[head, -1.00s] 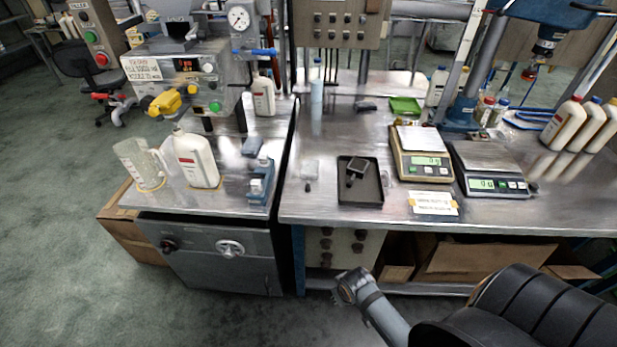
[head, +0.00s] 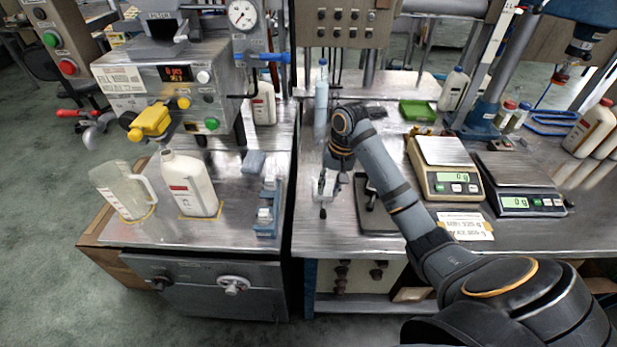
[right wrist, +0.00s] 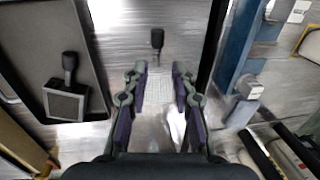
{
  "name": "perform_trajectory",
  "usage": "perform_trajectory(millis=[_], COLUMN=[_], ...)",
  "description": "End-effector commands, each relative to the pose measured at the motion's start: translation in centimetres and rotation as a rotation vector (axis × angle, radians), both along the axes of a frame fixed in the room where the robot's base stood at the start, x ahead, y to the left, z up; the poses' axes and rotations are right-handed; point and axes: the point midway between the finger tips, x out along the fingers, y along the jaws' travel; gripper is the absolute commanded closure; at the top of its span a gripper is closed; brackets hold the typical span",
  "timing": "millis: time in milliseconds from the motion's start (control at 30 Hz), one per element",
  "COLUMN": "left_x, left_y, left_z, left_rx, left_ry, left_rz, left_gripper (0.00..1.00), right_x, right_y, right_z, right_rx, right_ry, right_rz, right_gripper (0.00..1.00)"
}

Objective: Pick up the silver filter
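The silver filter (right wrist: 176,92) lies on the steel bench, left of the black tray. In the right wrist view its pale square plate is between my fingers and its dark knob (right wrist: 157,40) sticks out beyond the fingertips. In the head view my gripper covers most of it, and the dark knob (head: 322,213) shows just in front. My right gripper (head: 326,186) points down over it; in the right wrist view the gripper (right wrist: 159,72) is open, with a finger to each side of the plate. I cannot tell how high the fingers are. My left gripper is not in view.
The black tray (right wrist: 88,22) beside the filter holds a dark square filter (right wrist: 68,100) with a knob. Two scales (head: 445,165) (head: 518,182) stand to the right. A blue fixture (head: 267,205) and white jug (head: 188,183) stand on the left bench, across a gap.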

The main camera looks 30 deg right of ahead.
Motion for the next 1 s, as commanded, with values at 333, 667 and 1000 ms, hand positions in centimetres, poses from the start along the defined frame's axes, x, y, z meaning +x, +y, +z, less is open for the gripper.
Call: perform_trajectory(millis=[333,667,1000], left_x=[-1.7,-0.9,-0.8], left_y=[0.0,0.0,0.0], left_z=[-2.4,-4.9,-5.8], left_rx=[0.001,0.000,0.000], left_ry=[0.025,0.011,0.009], left_rz=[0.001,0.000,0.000], left_gripper=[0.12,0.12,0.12], right_x=[0.2,0.5,0.9], right_y=[0.1,0.5,0.9], right_z=[-2.1,-5.0,-9.5], right_rx=[0.006,0.004,0.007], right_ry=[0.004,0.003,0.004], right_rz=[-0.010,-0.009,-0.008], right_gripper=[0.73,0.73,0.73])
